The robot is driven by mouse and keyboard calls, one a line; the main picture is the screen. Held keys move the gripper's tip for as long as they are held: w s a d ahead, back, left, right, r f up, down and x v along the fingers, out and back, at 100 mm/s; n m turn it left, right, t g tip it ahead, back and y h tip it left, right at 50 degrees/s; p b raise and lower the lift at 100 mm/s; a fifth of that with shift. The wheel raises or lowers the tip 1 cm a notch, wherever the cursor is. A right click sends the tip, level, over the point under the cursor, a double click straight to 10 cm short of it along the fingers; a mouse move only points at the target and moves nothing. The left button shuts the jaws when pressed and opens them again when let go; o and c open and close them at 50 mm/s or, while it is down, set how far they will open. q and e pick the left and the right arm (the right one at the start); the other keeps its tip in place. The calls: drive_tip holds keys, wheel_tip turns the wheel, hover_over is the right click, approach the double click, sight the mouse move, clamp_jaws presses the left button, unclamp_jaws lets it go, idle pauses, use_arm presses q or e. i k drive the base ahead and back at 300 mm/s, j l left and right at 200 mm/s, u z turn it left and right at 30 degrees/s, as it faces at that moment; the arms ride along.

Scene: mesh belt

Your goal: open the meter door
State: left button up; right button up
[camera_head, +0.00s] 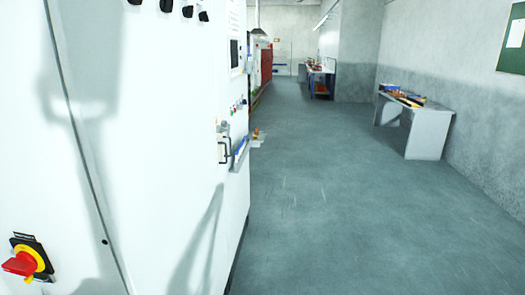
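A large white cabinet (165,130) fills the left side of the head view, close to me. A dark seam (91,175) runs down its front, with a small dark hole (105,241) beside it. A red and yellow rotary switch (28,262) is at the lower left. A metal handle (223,150) shows near the cabinet's far right edge. I cannot tell which panel is the meter door; no panel visibly stands open. Neither of my grippers is in view. Soft shadows fall across the cabinet front.
Black knobs (188,11) sit at the cabinet's top. A small ledge (240,155) juts out at its far edge. A grey desk (428,130) with items stands against the right wall. Another table (318,72) is farther back. The grey floor (340,200) between is clear.

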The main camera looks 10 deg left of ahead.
sight(140, 81)
drive_tip(key=i+l, duration=0.2)
drive_tip(key=i, duration=0.25)
drive_tip(key=i+l+z, duration=0.15)
drive_tip(key=i, duration=0.25)
drive_tip(key=i+l, duration=0.25)
drive_tip(key=i, duration=0.2)
drive_tip(key=l+z, duration=0.05)
